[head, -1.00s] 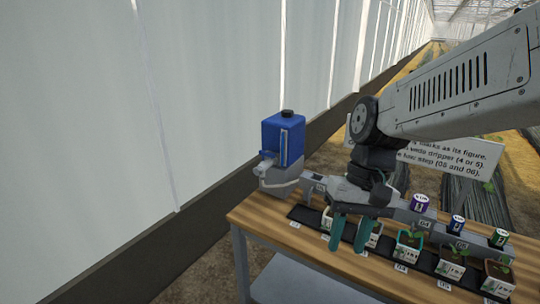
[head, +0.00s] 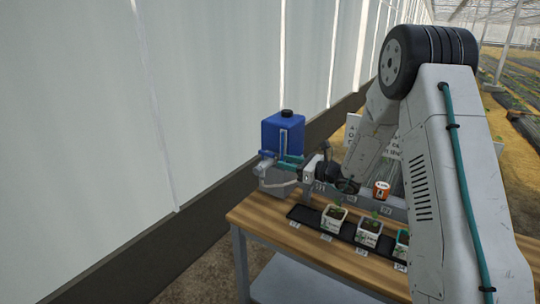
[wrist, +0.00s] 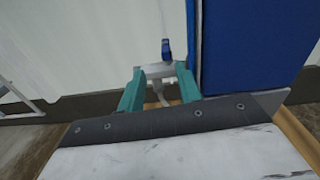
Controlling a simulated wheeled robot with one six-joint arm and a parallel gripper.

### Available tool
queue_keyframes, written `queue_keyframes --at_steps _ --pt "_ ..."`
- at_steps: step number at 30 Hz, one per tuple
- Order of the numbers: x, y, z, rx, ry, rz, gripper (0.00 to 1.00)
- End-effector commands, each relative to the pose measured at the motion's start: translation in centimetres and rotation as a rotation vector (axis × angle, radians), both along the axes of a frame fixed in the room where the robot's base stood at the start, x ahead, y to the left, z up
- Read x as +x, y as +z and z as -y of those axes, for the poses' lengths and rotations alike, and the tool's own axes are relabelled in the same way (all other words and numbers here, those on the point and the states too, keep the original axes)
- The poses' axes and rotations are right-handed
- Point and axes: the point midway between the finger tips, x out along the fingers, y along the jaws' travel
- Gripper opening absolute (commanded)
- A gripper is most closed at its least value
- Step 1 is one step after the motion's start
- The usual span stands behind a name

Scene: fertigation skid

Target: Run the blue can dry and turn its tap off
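The blue can (head: 283,132) with a black cap stands upright at the left end of the bench. Its front has a pale upright strip; I cannot read a level there. In the wrist view the can's blue side (wrist: 250,45) fills the upper right. The tap (wrist: 158,70) is pale, with a small blue lever (wrist: 167,49) standing up in that view. My gripper (wrist: 160,78) is open, its teal fingers either side of the tap body, with the lever beyond the tips. In the head view my gripper (head: 288,164) is low in front of the can.
The wooden bench (head: 262,225) carries a dark tray (head: 302,214) with several potted seedlings (head: 334,218). An orange-labelled cup (head: 381,190) stands behind them. A sign is mostly hidden by my arm. The greenhouse wall (head: 80,120) is close on the left.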

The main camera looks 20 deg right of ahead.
Motion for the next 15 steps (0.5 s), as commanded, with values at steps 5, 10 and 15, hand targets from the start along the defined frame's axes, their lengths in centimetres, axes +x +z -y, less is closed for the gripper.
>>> queue_keyframes --at_steps 5,10,15 --pt "0.9 0.6 0.3 0.055 -0.04 -0.014 0.35" --pt "2.6 0.5 -1.3 0.056 -0.036 -0.015 0.35" --pt "4.7 0.6 -3.2 0.054 -0.035 -0.014 0.35"
